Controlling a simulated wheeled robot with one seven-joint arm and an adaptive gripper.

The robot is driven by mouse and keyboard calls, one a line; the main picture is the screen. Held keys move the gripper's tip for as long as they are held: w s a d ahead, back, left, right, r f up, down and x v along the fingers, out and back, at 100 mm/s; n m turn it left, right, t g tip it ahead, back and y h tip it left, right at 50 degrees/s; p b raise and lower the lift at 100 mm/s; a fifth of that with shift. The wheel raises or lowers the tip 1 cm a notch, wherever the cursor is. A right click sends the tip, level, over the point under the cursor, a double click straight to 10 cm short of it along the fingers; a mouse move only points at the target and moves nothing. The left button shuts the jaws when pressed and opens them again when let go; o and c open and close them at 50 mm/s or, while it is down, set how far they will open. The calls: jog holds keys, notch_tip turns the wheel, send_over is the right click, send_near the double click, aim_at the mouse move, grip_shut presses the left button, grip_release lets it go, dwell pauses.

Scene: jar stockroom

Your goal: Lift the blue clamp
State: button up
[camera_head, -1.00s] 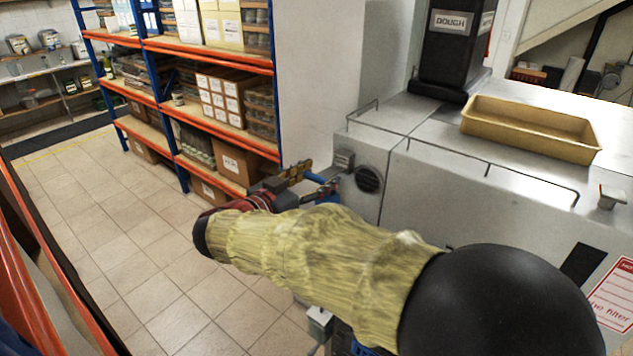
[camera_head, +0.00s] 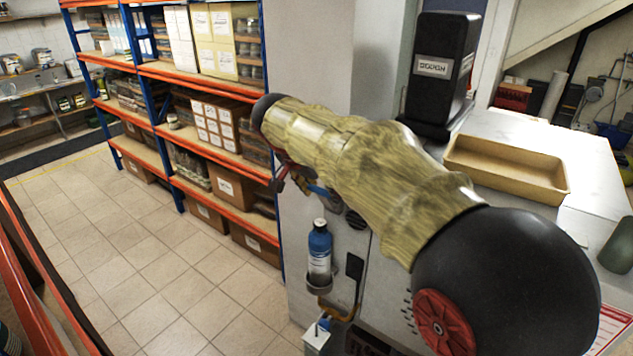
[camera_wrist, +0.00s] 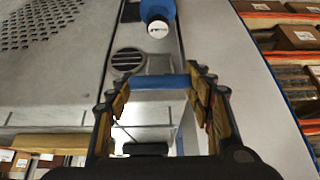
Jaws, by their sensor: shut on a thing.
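The blue clamp (camera_wrist: 160,81) shows in the wrist view as a blue bar spanning the space between the fingertips. My gripper (camera_wrist: 159,92) is shut on it, with one yellow-padded finger at each side. The rest of the clamp is hidden or too unclear to tell. In the head view my sleeved arm covers most of my gripper (camera_head: 287,177). A small blue part of the clamp (camera_head: 319,190) shows below the arm, in front of the grey machine.
A blue bottle (camera_head: 319,252) sits in a holder on the side of the grey machine (camera_head: 299,230). A tan tray (camera_head: 505,170) and a black container (camera_head: 440,70) stand on top. Loaded orange shelves (camera_head: 215,145) stand at left. The tiled floor (camera_head: 150,260) is clear.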

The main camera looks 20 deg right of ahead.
jog(key=w+d+r+y+p, duration=0.1)
jog(key=p, duration=0.2)
jog(key=shift+d+r+g, duration=0.2)
jog(key=shift+g, duration=0.2)
jog(key=w+d+g+y+p, duration=0.1)
jog(key=p, duration=0.1)
jog(key=shift+d+y+p, duration=0.1)
jog(key=shift+y+p, duration=0.3)
jog(key=shift+w+d+f+p, duration=0.1)
jog(key=shift+w+d+p, duration=0.3)
jog(key=shift+p, duration=0.5)
jog(key=shift+s, duration=0.1)
jog(key=o, duration=1.3)
jog(key=shift+d, duration=0.1)
jog(key=shift+c, duration=0.2)
jog(key=shift+o, duration=1.3)
jog(key=shift+d+f, duration=0.1)
jog(key=shift+o, duration=1)
